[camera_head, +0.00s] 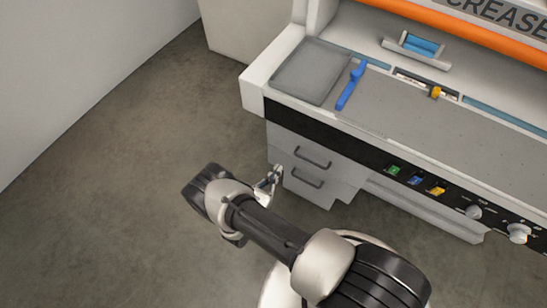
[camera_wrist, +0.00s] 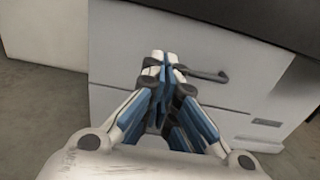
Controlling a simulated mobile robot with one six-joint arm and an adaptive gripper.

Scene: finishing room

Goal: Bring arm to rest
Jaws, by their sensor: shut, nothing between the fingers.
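My arm reaches from the bottom of the head view toward the left, bent at the elbow, in front of the creasing machine (camera_head: 350,145). My gripper (camera_head: 274,177) points at the machine's grey drawers (camera_head: 300,165). In the wrist view my gripper (camera_wrist: 163,62) is shut and empty, its blue and white fingers together. The fingers overlap a dark drawer handle (camera_wrist: 205,74) in the picture. I cannot tell whether they touch it.
A blue tool (camera_head: 351,85) lies on the machine bed beside a grey tray (camera_head: 310,70). Coloured buttons (camera_head: 416,180) and knobs line the front panel. Clear concrete floor (camera_head: 110,190) lies to the left, up to a pale wall (camera_head: 85,70).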

